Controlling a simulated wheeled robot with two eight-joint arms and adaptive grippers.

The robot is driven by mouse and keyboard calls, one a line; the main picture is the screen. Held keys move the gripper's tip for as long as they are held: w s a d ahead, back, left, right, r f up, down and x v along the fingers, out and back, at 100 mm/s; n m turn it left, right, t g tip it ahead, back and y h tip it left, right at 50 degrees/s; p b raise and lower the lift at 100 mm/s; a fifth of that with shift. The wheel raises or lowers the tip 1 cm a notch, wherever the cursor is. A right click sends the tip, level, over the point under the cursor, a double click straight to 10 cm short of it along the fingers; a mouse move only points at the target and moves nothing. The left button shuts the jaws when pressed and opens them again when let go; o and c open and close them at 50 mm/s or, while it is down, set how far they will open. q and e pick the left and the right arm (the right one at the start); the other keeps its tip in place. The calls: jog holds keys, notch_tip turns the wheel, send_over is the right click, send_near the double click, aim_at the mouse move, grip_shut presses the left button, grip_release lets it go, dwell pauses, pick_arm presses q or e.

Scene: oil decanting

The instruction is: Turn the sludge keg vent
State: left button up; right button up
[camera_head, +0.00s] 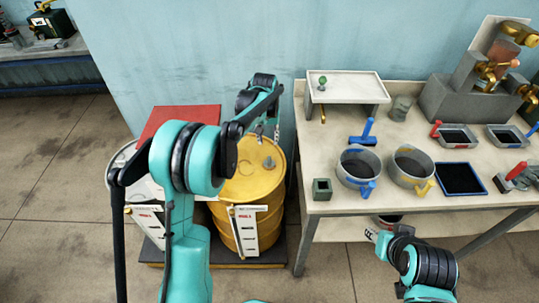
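A yellow keg (245,185) stands left of the workbench, with a small grey fitting (268,163), perhaps its vent, on its lid. A pale second keg (122,158) stands to its left, mostly hidden behind my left arm. I cannot tell from the labels which is the sludge keg. My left gripper (267,132) points down over the back of the yellow lid, behind the grey fitting and apparently apart from it. Its fingers are small and partly hidden, so its opening is unclear. My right gripper (374,235) is low by the bench's front edge, its fingers unclear.
A red panel (180,118) lies behind the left arm. The workbench (335,138) to the right holds a raised tray (345,87), two round pots (358,168), small bins and a grey machine (455,101). The kegs stand on a low platform (266,259).

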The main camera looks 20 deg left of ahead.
pick_arm(q)
jog(key=g+p, duration=0.1)
jog(key=p, duration=0.1)
send_over(269, 160)
jog(key=shift+n, duration=0.4)
notch_tip(269, 160, down, 9)
jog(key=shift+r, duration=0.1)
jog(key=shift+w+f+g, duration=0.15)
jog(key=shift+f+g, duration=0.15)
jog(key=shift+f, duration=0.1)
notch_tip(269, 160, down, 8)
jog(key=b, duration=0.2)
jog(key=shift+f+b, duration=0.1)
jog(key=shift+b, duration=0.25)
grip_shut()
